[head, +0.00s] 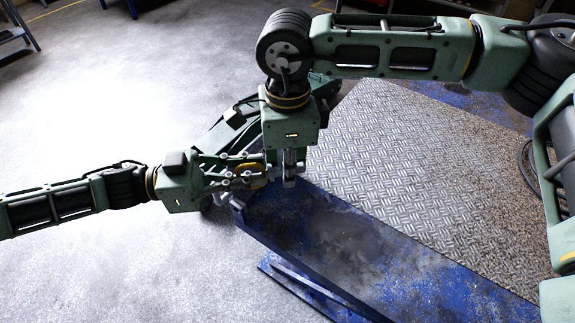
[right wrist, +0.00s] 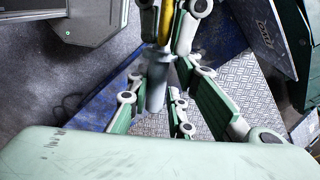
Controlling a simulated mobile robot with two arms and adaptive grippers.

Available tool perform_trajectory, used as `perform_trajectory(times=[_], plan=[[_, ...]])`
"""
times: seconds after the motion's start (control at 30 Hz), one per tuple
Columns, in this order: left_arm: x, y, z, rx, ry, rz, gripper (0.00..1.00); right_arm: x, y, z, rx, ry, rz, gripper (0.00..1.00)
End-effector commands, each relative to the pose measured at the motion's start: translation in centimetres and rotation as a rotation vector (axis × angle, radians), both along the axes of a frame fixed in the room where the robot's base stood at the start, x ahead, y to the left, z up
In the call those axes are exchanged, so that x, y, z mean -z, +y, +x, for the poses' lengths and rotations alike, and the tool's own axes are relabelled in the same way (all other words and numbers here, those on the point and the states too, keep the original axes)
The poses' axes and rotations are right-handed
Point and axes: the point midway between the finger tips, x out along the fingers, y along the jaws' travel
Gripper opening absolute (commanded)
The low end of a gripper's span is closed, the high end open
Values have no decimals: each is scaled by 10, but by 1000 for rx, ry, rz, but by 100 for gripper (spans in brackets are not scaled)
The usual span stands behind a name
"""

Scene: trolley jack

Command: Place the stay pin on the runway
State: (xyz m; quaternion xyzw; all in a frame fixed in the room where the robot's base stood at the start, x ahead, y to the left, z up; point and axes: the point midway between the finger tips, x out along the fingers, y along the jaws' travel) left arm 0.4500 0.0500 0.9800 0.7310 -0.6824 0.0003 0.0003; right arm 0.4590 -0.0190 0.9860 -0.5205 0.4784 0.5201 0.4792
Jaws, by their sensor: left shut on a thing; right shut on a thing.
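The stay pin, a grey rod with a yellow part, shows in the right wrist view (right wrist: 156,92); its yellow part (head: 246,172) shows between the left fingers in the head view. My left gripper (head: 250,172) comes in from the left and is shut on the yellow part. My right gripper (head: 290,168) points down beside it, shut on the pin; its green-padded fingers flank the grey rod in the right wrist view. The fingers hide much of the pin. The blue runway (head: 340,240), with a worn grey bed, lies below and to the right of both grippers.
A chequered metal plate (head: 440,180) lies beside the runway. A green machine (head: 222,132) stands behind the grippers. The runway bed is bare, with a raised blue edge along its near side. Open grey floor lies to the left.

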Motion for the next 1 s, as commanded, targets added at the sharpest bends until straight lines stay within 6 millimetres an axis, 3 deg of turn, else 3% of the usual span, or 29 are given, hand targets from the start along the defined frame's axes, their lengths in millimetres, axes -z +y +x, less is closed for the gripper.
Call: perform_trajectory(times=[0.2,0.23,0.47,0.8,1.0], plan=[[-1,0,0,-1,-1,0,0,0,0,-1,-2,1,-1,0],[-1,0,0,-1,-1,0,11,-1,0,0,-2,0,0,0],[0,0,1,-2,-1,0,31,-1,0,-1,-2,1,0,0],[0,3,1,-2,-1,1,31,0,0,0,-1,0,0,0],[1,30,0,-7,-1,2,31,0,0,0,-1,0,0,0]])
